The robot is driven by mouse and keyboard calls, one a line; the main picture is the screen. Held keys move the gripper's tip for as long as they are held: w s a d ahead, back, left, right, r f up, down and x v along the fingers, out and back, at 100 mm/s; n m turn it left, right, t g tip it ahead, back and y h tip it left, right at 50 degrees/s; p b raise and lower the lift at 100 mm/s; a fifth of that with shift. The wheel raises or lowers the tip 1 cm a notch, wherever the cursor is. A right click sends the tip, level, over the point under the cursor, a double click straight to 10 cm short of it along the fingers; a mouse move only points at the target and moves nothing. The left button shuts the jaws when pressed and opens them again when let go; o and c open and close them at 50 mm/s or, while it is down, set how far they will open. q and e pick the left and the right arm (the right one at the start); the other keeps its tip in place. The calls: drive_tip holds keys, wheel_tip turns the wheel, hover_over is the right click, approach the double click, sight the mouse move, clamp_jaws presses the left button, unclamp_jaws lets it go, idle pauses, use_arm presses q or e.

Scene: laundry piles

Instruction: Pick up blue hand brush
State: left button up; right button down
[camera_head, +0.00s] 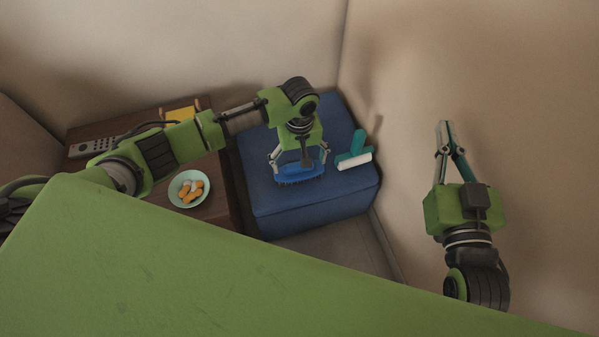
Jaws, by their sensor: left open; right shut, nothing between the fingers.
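The blue hand brush (299,174) is on top of the blue ottoman (307,200), near its middle, with its dark blue bristles showing along the front edge. My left gripper (298,162) reaches down over the brush. Its fingers are spread, one at each end of the brush; I cannot tell whether they touch it. Part of the brush is hidden by the gripper. My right gripper (445,126) is raised at the right, in front of the beige wall, shut and empty, away from the ottoman.
A teal and white lint roller (355,161) lies on the ottoman right of the brush. A brown wooden table (214,212) at the left holds a bowl (175,192) of orange and pale pieces, a grey remote (92,147) and a yellow item (181,114). Walls close off the back and right.

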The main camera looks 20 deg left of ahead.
use_arm(q)
drive_tip(key=shift+f, duration=0.1)
drive_tip(key=c, duration=1.6)
use_arm(e)
drive_tip(key=shift+r, duration=0.3)
use_arm(q)
drive_tip(key=shift+o, duration=0.2)
use_arm(e)
drive_tip(key=shift+f, duration=0.1)
